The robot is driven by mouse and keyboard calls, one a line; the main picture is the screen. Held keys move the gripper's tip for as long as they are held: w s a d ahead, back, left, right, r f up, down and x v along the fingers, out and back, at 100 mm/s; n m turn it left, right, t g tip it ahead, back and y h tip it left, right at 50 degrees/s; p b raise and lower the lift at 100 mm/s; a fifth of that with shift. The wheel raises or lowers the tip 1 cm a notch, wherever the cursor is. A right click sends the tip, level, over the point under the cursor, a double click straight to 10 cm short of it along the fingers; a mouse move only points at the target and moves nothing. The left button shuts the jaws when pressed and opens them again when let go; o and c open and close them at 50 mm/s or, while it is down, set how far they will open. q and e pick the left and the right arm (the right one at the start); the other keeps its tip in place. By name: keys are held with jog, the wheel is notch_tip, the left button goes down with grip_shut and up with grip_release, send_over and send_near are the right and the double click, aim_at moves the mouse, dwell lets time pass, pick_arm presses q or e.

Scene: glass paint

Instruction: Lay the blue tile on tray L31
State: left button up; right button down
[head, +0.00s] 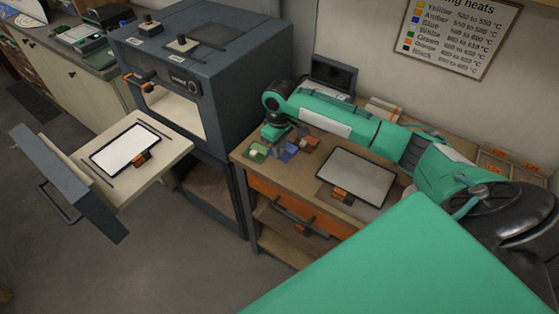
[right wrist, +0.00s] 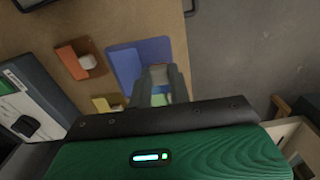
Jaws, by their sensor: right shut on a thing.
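The blue tile (head: 290,154) is at the left end of the wooden bench. It also shows in the right wrist view (right wrist: 128,65), partly hidden by my fingers. My right gripper (head: 275,147) is over it and shut on it, as the right wrist view also shows (right wrist: 160,84). Whether the tile is lifted is hard to tell. One tray with a pale pane (head: 125,147) lies on the pulled-out kiln shelf. Another tray with a greyer pane (head: 357,176) lies on the bench. Their orange tags are too small to read. My left gripper is out of view.
A green tile (head: 254,153) and an orange tile (head: 309,143) with a pale knob (right wrist: 87,62) lie close by. A yellow piece (right wrist: 106,104) shows in the right wrist view. The dark kiln (head: 205,70) stands left of the bench, its front (head: 62,185) pulled out over the floor.

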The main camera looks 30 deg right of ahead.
notch_tip(320, 180, up, 16)
jog(key=p, duration=0.3)
jog(key=shift+f, duration=0.2)
dwell(0.4)
